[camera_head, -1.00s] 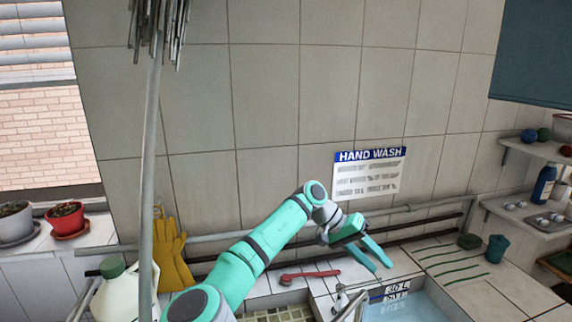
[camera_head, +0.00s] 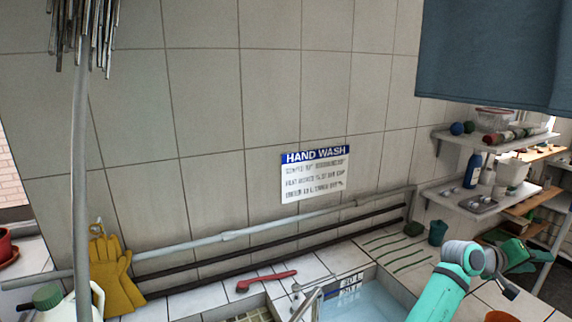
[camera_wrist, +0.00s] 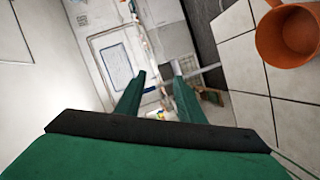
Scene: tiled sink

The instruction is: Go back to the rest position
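My gripper (camera_head: 535,255) is at the right side of the head view, beyond the sink's right end and in front of the shelves. The wrist view shows its two green fingers (camera_wrist: 161,75) spread apart with nothing between them. The gripper is open and empty. In the wrist view the fingers point past the tiled counter edge towards the room. The task names no other object.
An orange pot (camera_wrist: 288,35) stands on the tiles right of the fingers. The water-filled sink (camera_head: 362,303) is left of my arm. Shelves (camera_head: 485,203) with bottles stand behind the gripper. A red wrench (camera_head: 266,281) and yellow gloves (camera_head: 113,275) are farther left.

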